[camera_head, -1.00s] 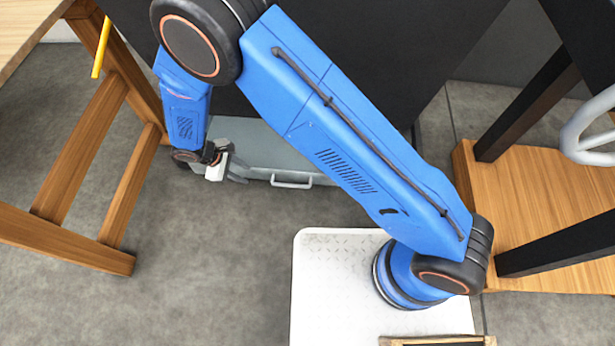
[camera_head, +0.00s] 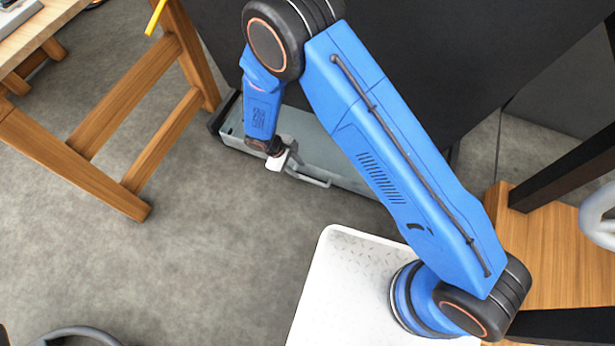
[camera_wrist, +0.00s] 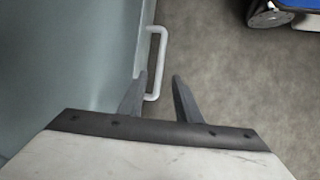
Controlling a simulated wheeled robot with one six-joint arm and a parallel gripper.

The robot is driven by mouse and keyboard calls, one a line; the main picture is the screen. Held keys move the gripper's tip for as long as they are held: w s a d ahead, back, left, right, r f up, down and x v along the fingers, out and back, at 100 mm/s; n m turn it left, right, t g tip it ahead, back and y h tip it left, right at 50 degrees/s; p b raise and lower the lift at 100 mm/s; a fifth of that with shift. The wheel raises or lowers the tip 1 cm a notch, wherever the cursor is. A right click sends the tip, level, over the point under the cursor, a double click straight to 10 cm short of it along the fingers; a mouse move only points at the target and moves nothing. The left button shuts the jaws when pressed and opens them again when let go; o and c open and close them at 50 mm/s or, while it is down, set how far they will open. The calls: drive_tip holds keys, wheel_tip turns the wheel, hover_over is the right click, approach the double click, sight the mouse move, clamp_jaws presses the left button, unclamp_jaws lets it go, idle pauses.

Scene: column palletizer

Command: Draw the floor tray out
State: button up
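The floor tray (camera_head: 325,154) is a long grey-green box low on the floor, at the foot of a dark panel. A pale bar handle (camera_head: 310,181) stands out from its front. My gripper (camera_head: 288,166) is at the handle's left end. In the wrist view, the tray's face (camera_wrist: 65,65) fills the left side and the white handle (camera_wrist: 157,60) runs lengthwise ahead. My gripper's two fingers (camera_wrist: 158,78) are apart, with the handle's near end between them in the picture. I cannot tell whether either finger touches it.
A wooden table frame (camera_head: 140,130) stands at the left, its legs close to the tray's left end. A wooden platform (camera_head: 555,245) with dark legs is at the right. Bare grey floor (camera_head: 215,245) lies in front of the tray. A dark round rim shows at the bottom left.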

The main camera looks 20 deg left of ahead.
sight(309, 179)
drive_tip(key=x, duration=0.9)
drive_tip(key=shift+f, duration=0.1)
drive_tip(key=shift+c, duration=0.7)
drive_tip(key=shift+s, duration=0.1)
clamp_jaws()
